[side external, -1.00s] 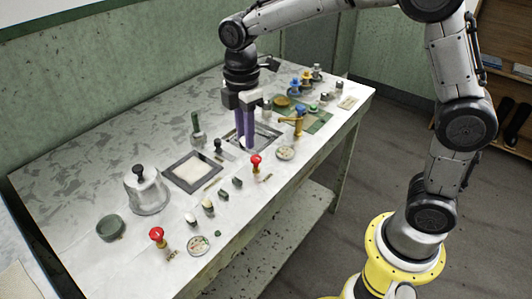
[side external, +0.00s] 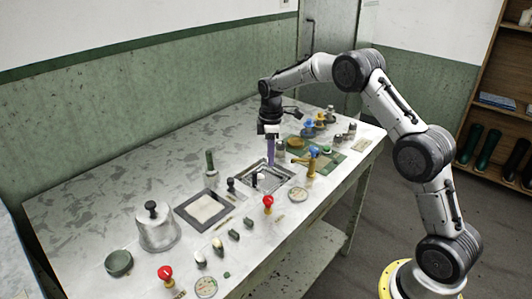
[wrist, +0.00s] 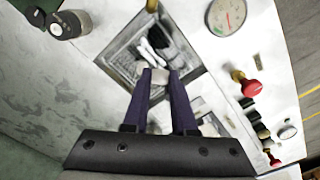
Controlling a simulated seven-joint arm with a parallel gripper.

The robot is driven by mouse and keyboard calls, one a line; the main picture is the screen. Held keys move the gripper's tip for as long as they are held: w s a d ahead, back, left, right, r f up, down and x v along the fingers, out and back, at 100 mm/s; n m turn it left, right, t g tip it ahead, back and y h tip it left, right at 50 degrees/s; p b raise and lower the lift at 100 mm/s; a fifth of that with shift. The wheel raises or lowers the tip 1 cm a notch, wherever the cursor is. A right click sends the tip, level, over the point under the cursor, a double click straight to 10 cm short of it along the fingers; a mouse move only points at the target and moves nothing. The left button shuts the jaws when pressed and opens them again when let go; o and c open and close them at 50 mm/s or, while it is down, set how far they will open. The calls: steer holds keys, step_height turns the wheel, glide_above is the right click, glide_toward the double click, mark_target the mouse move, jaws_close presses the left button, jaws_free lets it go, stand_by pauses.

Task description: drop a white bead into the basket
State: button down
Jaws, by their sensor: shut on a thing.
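My gripper (wrist: 157,74) has dark purple fingers shut on a small pale thing (wrist: 158,78), which looks like a white bead partly hidden by the fingertips. In the side external view my gripper (side external: 271,164) points down over the square metal-rimmed basin (side external: 285,176) and the held bead is too small to make out. Inside the basin, the wrist view shows white elongated pieces (wrist: 149,50) and a dark piece, just beyond the fingertips. I cannot tell for certain which container is the basket.
Red-knobbed pieces (side external: 268,203) and round dials (side external: 299,194) lie along the front. A brass tap (side external: 312,163) rises right of the basin.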

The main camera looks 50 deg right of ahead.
steer(key=shift+f, duration=2.85)
steer(key=shift+c, duration=1.2)
jaws_free()
steer(key=shift+r, duration=0.1)
steer(key=shift+r, duration=3.95)
